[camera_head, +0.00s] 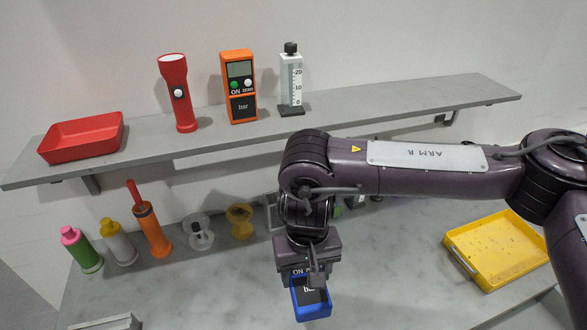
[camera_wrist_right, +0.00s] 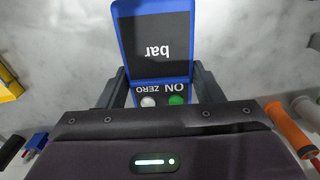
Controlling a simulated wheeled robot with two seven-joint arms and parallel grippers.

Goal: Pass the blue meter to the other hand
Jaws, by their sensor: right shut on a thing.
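The blue meter (camera_head: 312,304) is in my right gripper (camera_head: 312,276), in the lower middle of the head view, in front of the shelf. In the right wrist view the blue meter (camera_wrist_right: 154,45) shows its dark panel marked "bar", with a white and a green button by the jaws. My right gripper (camera_wrist_right: 158,85) is shut on it, one finger at each side. The meter's button end is partly hidden by the gripper in the head view. My left gripper is in neither view.
A shelf (camera_head: 355,112) holds a red tray (camera_head: 82,136), a red flashlight (camera_head: 176,92), an orange meter (camera_head: 240,86) and a white gauge (camera_head: 291,80). Below, bottles and spools line the wall on the counter (camera_head: 205,290). A yellow tray (camera_head: 497,250) lies right.

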